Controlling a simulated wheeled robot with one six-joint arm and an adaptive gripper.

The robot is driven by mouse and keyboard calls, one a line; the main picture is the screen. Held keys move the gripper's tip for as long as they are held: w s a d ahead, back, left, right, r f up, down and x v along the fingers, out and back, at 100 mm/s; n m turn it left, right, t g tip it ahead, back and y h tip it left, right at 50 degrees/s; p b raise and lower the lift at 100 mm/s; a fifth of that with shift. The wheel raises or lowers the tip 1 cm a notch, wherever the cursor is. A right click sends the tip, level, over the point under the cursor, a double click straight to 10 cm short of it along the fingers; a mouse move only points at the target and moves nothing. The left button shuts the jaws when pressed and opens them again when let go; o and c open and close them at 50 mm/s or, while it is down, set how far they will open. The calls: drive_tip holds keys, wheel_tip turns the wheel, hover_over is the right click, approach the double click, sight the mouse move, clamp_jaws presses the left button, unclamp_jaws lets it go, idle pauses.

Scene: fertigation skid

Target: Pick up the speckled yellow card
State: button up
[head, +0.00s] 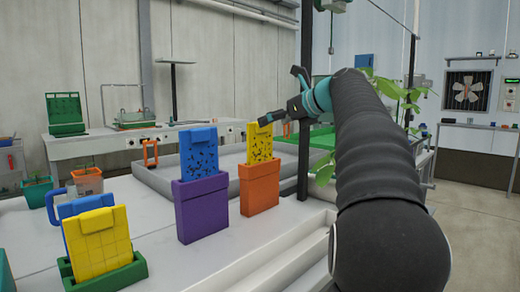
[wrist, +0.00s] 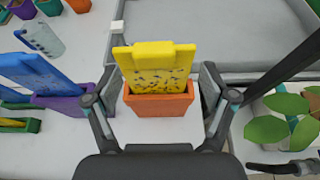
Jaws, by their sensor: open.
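The speckled yellow card (head: 260,146) stands upright in the orange holder (head: 259,188), its upper part above the rim. It also shows in the wrist view (wrist: 155,68), centred between the two fingers, with the orange holder (wrist: 158,103) beneath it. My gripper (wrist: 160,105) is open, one finger to each side of the card and apart from it. In the head view my gripper (head: 282,95) is above and to the right of the card. The card's lower part is hidden inside the holder.
A speckled blue card (head: 198,152) stands in a purple holder (head: 201,208) to the left. A gridded yellow card (head: 98,240) and a blue one stand in green holders at front left. A dark post (head: 305,100) and a leafy plant (wrist: 283,120) are close on the right.

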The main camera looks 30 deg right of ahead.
sight(261, 132)
drive_tip(key=shift+a+b+x, duration=0.15)
drive_tip(key=shift+x, duration=1.2)
drive_tip(key=shift+a+b+x, duration=0.15)
drive_tip(key=shift+a+x, duration=0.05)
drive_tip(key=shift+x, duration=1.15)
drive_tip(key=shift+s+r, duration=0.1)
drive_tip(key=shift+s, duration=0.05)
drive_tip(key=c, duration=1.3)
drive_tip(key=shift+o, duration=0.2)
drive_tip(key=shift+r, duration=0.1)
